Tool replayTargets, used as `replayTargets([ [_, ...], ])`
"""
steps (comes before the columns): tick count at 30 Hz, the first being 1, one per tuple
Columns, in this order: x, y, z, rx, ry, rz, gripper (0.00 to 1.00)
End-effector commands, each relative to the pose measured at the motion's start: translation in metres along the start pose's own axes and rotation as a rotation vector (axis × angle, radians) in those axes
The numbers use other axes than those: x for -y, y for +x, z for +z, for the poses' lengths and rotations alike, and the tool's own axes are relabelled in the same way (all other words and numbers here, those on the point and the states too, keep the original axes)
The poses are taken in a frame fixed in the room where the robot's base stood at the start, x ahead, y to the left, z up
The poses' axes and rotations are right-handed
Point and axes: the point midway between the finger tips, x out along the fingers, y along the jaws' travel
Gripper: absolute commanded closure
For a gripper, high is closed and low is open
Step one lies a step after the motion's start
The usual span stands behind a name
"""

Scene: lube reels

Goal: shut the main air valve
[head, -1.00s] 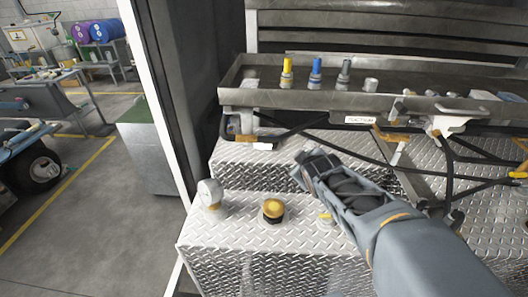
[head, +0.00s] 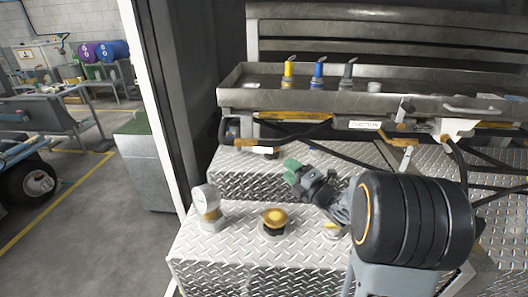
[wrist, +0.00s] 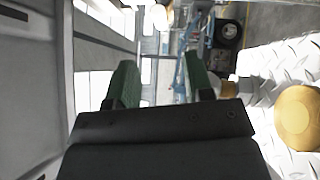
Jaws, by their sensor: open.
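A small fitting with a yellow lever (head: 333,229) sits on the diamond-plate box, just right of a round yellow-topped cap (head: 274,220). It may be the main air valve; my arm partly covers it, and its lever position is hard to read. My gripper (head: 292,169) is above and behind these fittings, its green fingers pointing up and left. In the wrist view my gripper (wrist: 160,78) has its two green fingers apart with nothing between them. The yellow cap (wrist: 297,118) shows at the right there; the lever fitting is not visible in that view.
A door post (head: 160,110) stands at the left. The plate front is clear.

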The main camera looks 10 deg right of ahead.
Motion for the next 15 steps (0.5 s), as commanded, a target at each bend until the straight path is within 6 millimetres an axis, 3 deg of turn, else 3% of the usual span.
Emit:
replayTargets([
  [15, -0.002, 0.095, -0.001, -0.002, 0.003, -0.001, 0.53],
])
